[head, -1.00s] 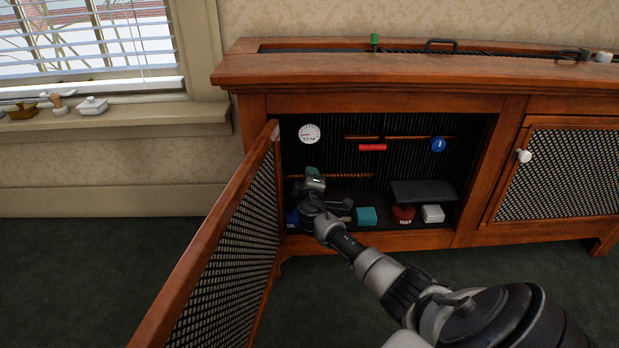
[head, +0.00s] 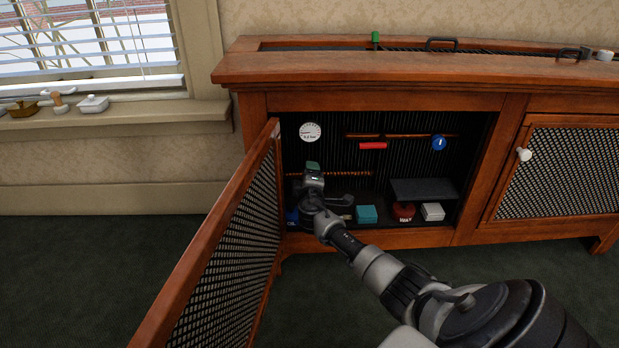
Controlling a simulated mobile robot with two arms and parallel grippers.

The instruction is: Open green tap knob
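A small green knob (head: 313,166) shows inside the open left compartment of the wooden cabinet, at the copper pipe (head: 350,174) low on the left. My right gripper (head: 313,177) reaches in from the lower right and is right at the green knob, covering its lower part. Whether its fingers are closed on the knob cannot be told, as the wrist hides them. My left gripper is not in view.
The open mesh door (head: 222,255) stands left of my arm. A red handle (head: 373,146), blue knob (head: 439,143) and gauge (head: 310,132) are above. A teal box (head: 366,214), red item (head: 403,211) and white box (head: 432,211) line the floor. A dark shelf (head: 424,188) is at right.

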